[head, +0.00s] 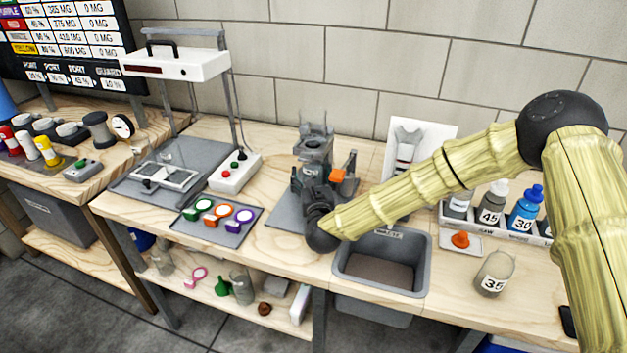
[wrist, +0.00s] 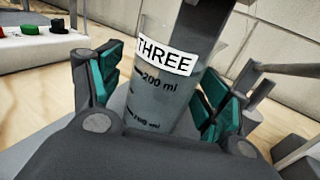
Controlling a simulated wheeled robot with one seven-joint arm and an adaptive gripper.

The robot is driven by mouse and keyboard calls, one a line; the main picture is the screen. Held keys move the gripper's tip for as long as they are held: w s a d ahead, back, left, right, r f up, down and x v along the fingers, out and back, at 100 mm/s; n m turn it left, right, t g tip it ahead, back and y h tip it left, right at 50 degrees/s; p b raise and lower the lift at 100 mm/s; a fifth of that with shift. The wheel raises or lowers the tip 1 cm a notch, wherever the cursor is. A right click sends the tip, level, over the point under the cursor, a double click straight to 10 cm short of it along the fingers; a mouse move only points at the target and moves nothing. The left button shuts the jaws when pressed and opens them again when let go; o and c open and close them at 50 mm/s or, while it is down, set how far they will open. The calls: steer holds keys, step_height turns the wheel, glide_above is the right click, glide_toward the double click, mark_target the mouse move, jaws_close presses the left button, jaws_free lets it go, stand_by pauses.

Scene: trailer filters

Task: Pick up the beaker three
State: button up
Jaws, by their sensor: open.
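Beaker three (wrist: 165,95) is a grey, see-through vessel with a white "THREE" label and "200 ml" marking. In the wrist view it stands between the two teal-padded fingers of my gripper (wrist: 163,75), tilted in the picture. The jaws are open; a gap shows beside the left finger, and the right finger is close to the beaker's side. Whether it touches cannot be told. In the head view my gripper (head: 315,180) is over a grey mat, in front of a dark stand with an orange part (head: 337,175). The beaker is hard to make out there.
A grey sink bin (head: 382,270) lies right of my gripper. A dark tray with coloured rings (head: 217,222) and a white control box (head: 235,172) are to the left. A bottle marked 35 (head: 494,273) and a bottle rack (head: 450,216) stand to the right. A block wall is behind.

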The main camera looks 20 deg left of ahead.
steer(key=c, duration=1.3)
steer(key=shift+c, duration=0.2)
steer(key=shift+r, duration=0.15)
